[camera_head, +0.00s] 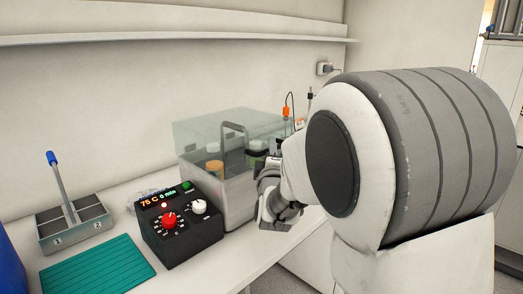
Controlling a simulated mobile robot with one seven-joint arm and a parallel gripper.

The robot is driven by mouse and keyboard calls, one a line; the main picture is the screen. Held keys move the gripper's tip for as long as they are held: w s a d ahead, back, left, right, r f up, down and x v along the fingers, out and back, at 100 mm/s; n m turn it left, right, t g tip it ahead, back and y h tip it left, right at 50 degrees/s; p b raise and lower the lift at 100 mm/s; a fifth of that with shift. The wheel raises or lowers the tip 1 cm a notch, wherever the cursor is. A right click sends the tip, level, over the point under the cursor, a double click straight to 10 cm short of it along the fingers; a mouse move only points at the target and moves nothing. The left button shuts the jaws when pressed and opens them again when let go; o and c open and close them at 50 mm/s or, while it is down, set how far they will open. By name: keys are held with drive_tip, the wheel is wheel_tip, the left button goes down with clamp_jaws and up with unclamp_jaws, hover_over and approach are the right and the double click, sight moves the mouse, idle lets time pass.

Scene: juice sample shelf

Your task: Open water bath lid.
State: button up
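The water bath (237,203) is a grey box on the bench with a clear lid (203,126) on top. The lid looks closed. A dark handle (224,148) stands at its front. Jars with orange, dark and green tops show through the clear walls. The black control box (182,236) in front reads 75 C and 0 min and has a red and a white knob. My gripper (268,205) is at the right front side of the bath, close to it. My arm hides the bath's right part. The fingertips are not clear, so I cannot tell whether it is open or shut.
A grey metal rack (73,237) with a blue-topped tool stands at the left. A green ridged mat (98,275) lies in front of it. A blue object (10,265) is at the left edge. A shelf (170,38) runs along the wall above. An orange-tipped probe (286,110) stands behind the bath.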

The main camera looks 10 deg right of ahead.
drive_tip(key=shift+w, duration=0.1)
clamp_jaws()
idle(1.4)
